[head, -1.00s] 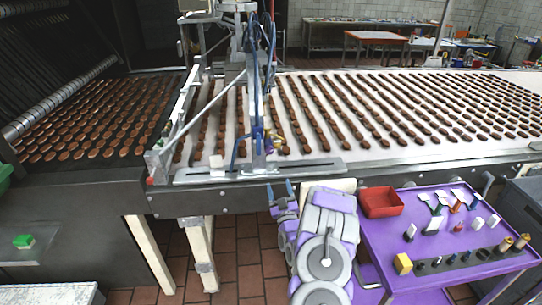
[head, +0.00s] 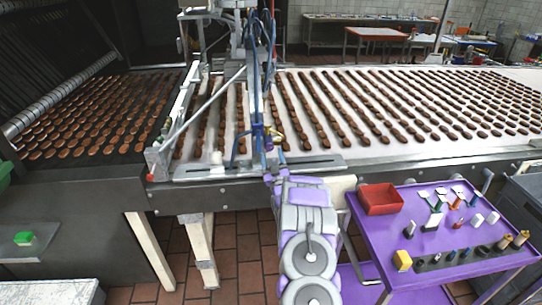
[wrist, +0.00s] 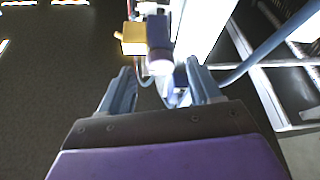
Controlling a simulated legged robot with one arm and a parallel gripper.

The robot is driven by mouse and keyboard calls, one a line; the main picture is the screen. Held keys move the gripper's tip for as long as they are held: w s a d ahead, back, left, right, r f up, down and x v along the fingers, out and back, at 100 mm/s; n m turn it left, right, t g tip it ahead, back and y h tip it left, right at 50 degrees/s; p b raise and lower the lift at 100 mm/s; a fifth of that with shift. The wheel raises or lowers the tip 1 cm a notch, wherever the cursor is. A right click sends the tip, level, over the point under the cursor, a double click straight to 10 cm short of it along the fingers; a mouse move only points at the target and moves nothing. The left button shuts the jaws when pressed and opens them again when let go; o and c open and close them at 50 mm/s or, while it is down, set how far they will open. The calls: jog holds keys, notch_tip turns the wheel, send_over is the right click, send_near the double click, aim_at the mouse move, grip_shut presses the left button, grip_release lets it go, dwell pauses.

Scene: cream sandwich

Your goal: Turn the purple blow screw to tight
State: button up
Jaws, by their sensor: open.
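The purple blow screw is most likely the dark blue-purple knob (wrist: 158,35) with a pale round end in the wrist view. It sits beside a yellow brass block (wrist: 133,38), ahead of my fingers. In the head view, the blue-purple fitting (head: 258,130) is on the upright post above the conveyor, and its details are too small to read. My gripper (wrist: 162,82) is open, its two blue-grey fingers apart with nothing gripped. In the head view my gripper (head: 273,160) is at the conveyor's front rail, just below the fitting. The screw's tightness cannot be told.
The conveyor (head: 350,153) carries rows of brown biscuits behind the rail. Blue hoses (head: 270,50) hang along the post. A purple cart (head: 400,250) with a red bin (head: 380,199) and tools stands at the right.

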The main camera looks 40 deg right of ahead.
jog(key=shift+x, duration=0.95)
jog(key=shift+c, duration=0.2)
jog(key=c, duration=1)
jog(key=m, duration=0.1)
jog(key=m+h, duration=0.1)
jog(key=m+g, duration=0.1)
jog(key=shift+w+a+h+p, duration=0.2)
jog(key=shift+a+h+p, duration=0.05)
jog(key=shift+h+p, duration=0.15)
jog(key=shift+m+g+h, duration=0.4)
jog(key=shift+m+h, duration=0.15)
jog(key=shift+m, duration=0.75)
jog(key=shift+m+g+h, duration=0.4)
jog(key=shift+m+h, duration=0.15)
jog(key=shift+m, duration=0.75)
jog(key=o, duration=1)
jog(key=shift+d, duration=0.1)
jog(key=shift+o, duration=0.2)
jog(key=shift+f, duration=0.15)
